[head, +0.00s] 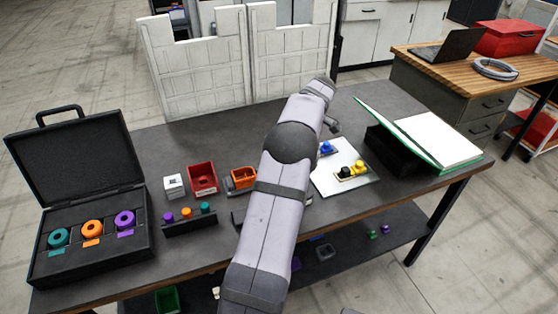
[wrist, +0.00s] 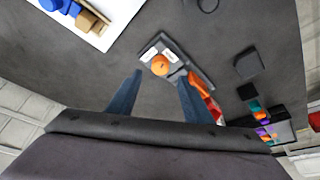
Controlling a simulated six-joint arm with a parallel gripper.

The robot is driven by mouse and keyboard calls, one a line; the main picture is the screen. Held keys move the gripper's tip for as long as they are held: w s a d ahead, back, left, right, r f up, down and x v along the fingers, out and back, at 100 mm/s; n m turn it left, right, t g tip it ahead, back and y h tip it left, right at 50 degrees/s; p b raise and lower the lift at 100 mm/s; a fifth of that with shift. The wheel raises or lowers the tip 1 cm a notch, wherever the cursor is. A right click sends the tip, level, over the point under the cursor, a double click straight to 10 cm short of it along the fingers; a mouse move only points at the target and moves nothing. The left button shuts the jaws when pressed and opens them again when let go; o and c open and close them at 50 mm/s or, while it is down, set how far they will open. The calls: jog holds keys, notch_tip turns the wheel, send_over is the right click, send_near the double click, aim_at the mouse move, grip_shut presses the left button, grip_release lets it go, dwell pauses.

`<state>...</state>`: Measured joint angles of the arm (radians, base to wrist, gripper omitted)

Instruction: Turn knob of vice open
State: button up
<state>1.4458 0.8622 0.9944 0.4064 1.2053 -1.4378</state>
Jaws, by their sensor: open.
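In the wrist view, a round orange knob (wrist: 160,65) sits on a long dark grey base (wrist: 187,60) with two white patches, on the table. This looks like the vice, but its jaws are not clear to see. My gripper (wrist: 160,76) is open and empty. Its two blue-grey fingers are spread, and the knob shows in line with the gap between their tips. I cannot tell how far above the knob they are. In the head view my arm hides most of this area.
In the head view, a white plate (head: 326,182) with blue, yellow and black pieces lies right of my arm. A red box (head: 203,178), orange box (head: 244,178) and peg rack (head: 190,226) stand left. An open black case (head: 138,252) and green-edged binder (head: 437,140) take up the sides.

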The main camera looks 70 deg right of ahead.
jog(key=shift+p+x, duration=1.3)
jog(key=shift+x, duration=2.2)
